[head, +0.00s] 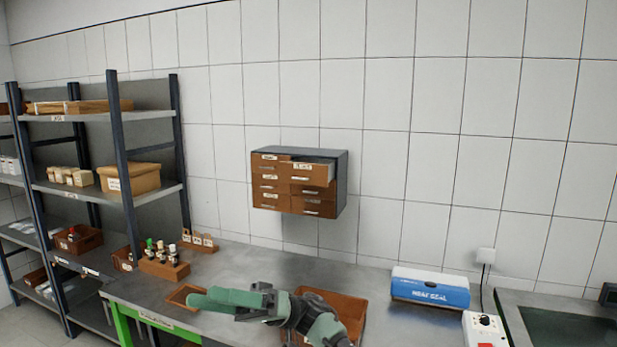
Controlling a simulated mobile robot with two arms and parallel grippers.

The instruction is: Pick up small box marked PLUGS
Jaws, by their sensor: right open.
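I cannot make out a box marked PLUGS; the small labels are too small to read. Several small cream boxes (70,176) stand on the middle shelf at the left, beside a larger tan box (130,178) with a label. My right gripper (200,301), with green fingers pointing left, is above the workbench near its front edge. It is open, and I see nothing held in it. It partly covers a small shallow brown tray (180,296). My left gripper is not in view.
The grey workbench (245,262) carries a rack with small bottles (164,268), a brown bin (350,308) behind my right arm and a blue-white box (430,288). A wall drawer cabinet (342,180) has its upper right drawer (306,174) pulled out. Shelving (126,160) stands left.

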